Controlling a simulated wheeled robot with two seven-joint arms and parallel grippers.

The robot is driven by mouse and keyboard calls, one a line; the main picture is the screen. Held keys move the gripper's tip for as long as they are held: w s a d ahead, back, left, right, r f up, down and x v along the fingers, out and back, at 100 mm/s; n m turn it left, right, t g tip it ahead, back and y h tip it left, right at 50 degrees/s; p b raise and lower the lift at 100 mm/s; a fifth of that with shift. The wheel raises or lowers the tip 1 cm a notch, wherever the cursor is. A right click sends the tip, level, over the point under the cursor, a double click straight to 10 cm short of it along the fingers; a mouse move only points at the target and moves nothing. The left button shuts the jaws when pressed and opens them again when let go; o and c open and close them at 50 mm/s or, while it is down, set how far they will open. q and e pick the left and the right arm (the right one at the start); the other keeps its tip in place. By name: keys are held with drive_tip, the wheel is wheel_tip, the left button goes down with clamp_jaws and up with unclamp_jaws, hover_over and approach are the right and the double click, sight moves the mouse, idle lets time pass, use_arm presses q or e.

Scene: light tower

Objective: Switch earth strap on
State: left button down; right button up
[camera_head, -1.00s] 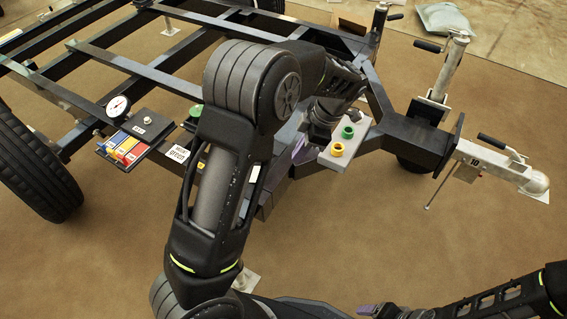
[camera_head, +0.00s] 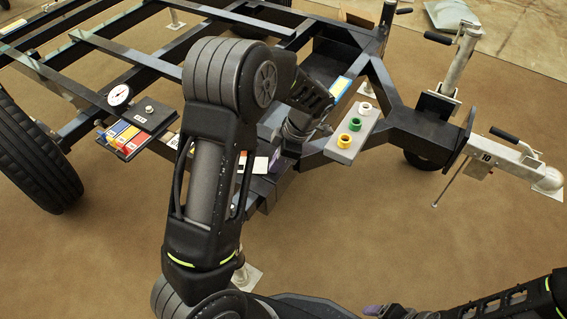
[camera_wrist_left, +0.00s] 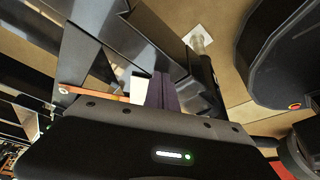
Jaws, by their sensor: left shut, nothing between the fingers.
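I cannot pick out a switch clearly marked as the earth strap. A dark panel (camera_head: 150,112) on the trailer frame carries blue, yellow and red blocks (camera_head: 125,136); its small labels are unreadable. My left gripper (camera_head: 284,160) is low beside the frame, partly hidden by its own wrist. Its purple fingers (camera_wrist_left: 161,92) are together and empty in the left wrist view, near a white plate (camera_wrist_left: 139,88). A white plate (camera_head: 256,165) also shows in the head view beside the gripper. My right gripper (camera_head: 375,310) shows only a purple tip at the bottom edge.
A grey block (camera_head: 341,154) with white, green and yellow rings (camera_head: 344,141) stands right of my left wrist. A round gauge (camera_head: 118,95) sits behind the dark panel. The coupling (camera_head: 500,165) is at the right.

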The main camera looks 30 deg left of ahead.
sight(255, 175)
use_arm(q)
drive_tip(key=shift+s+a, duration=0.1)
idle(0.3)
drive_tip(key=shift+s+a+m, duration=0.3)
drive_tip(key=shift+s, duration=0.2)
drive_tip(key=shift+s+a+m+t, duration=0.4)
drive_tip(key=shift+s+a+m, duration=0.55)
drive_tip(key=shift+s, duration=0.3)
drive_tip(key=s+a+m, duration=0.1)
drive_tip(key=a, duration=0.1)
drive_tip(key=s+a+m, duration=0.1)
drive_tip(key=s+a, duration=0.1)
drive_tip(key=shift+t+y, duration=0.3)
drive_tip(key=shift+t, duration=0.1)
drive_tip(key=shift+s+a+b, duration=0.3)
drive_tip(key=shift+s+a, duration=0.2)
drive_tip(key=shift+a, duration=0.2)
